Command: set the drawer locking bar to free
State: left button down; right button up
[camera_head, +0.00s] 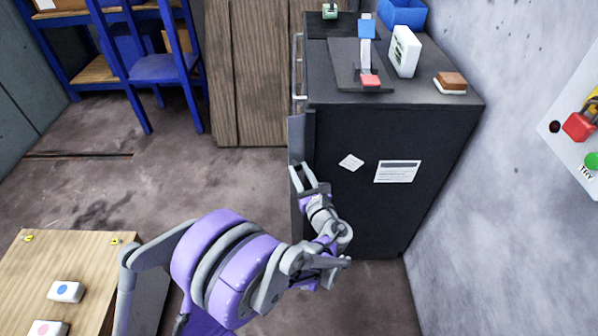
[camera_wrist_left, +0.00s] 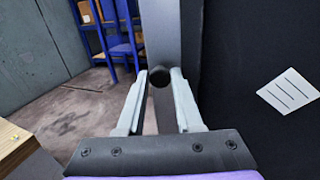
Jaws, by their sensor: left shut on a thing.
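The drawer locking bar (camera_head: 297,135) is a grey upright strip along the front edge of the black cabinet (camera_head: 350,215). It also shows in the left wrist view (camera_wrist_left: 167,35), with a dark round knob (camera_wrist_left: 158,77) on it. My left gripper (camera_head: 311,175) is at the bar, its two fingers either side of the knob and shut on it. The lower part of the bar is partly hidden behind the gripper in the wrist view. My right gripper is not in view.
Pale drawer handles (camera_head: 299,60) show on the cabinet's front above the bar. Several small items, including a white box (camera_head: 404,51), stand on top. A concrete wall (camera_head: 500,200) is at the right. A wooden table (camera_head: 50,258) is at the lower left. Floor between is clear.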

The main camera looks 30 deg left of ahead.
pick_arm(q)
jog(key=shift+w+d+n+g+y, duration=0.4)
jog(key=shift+n+g+y, duration=0.25)
jog(key=shift+n+g, duration=0.8)
jog(key=shift+w+d+n+g+y, duration=0.45)
jog(key=shift+n+g+y, duration=0.35)
jog(key=shift+g, duration=1.15)
jog(key=shift+w+d+n+g+y, duration=0.25)
jog(key=shift+d+n+g+y, duration=0.3)
jog(key=shift+n+g, duration=0.95)
jog(key=shift+g, duration=0.3)
jog(key=c, duration=0.6)
grip_release()
jog(key=shift+m, duration=0.25)
